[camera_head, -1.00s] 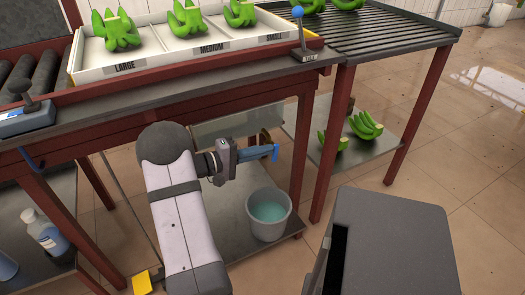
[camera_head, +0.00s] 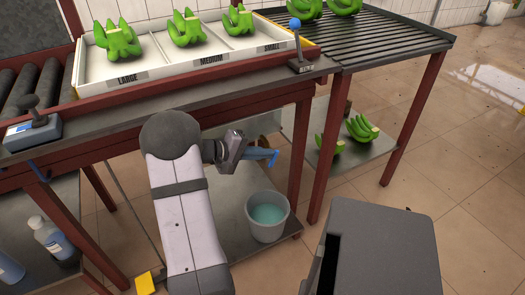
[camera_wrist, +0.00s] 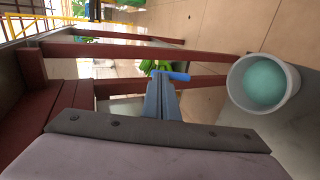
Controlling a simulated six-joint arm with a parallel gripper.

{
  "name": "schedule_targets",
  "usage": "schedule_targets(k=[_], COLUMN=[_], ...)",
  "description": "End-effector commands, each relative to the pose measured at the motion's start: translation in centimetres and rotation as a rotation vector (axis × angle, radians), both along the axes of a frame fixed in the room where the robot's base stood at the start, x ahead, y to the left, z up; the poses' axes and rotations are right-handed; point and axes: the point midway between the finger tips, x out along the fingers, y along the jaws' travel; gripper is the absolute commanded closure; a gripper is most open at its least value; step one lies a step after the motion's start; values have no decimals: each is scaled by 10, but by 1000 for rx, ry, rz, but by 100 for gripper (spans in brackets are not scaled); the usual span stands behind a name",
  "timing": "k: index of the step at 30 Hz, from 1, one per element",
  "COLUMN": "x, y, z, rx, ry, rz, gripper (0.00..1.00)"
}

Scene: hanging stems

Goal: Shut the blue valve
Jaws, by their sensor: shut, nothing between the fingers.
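A bright blue handle piece (camera_head: 275,158), which looks like the blue valve's handle, shows under the table at the tip of my gripper (camera_head: 262,155). In the wrist view the blue handle (camera_wrist: 172,76) lies as a short bar across the ends of the blue-grey fingers. My gripper (camera_wrist: 163,86) is shut with nothing between its fingers. The tips are at or against the bar; I cannot tell if they touch. A brown rounded part (camera_head: 267,145) shows just behind the fingers. The rest of the valve is hidden.
A bucket of teal liquid (camera_head: 267,216) stands on the low shelf below my gripper. A red table leg (camera_head: 300,165) is close on the right. The table edge (camera_head: 200,92) runs above, with a blue-knobbed lever (camera_head: 297,45). Green bananas (camera_head: 360,128) lie on the right-hand shelf.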

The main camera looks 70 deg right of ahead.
Motion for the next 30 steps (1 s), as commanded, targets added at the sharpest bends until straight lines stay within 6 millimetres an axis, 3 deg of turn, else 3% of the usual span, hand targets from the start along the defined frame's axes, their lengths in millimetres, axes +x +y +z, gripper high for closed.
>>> schedule_targets(k=[2, 30], x=[-4, -31], y=[-3, -31], z=[8, 10], rx=[47, 53], ry=[-58, -55], rz=[-5, -2], gripper=[100, 100])
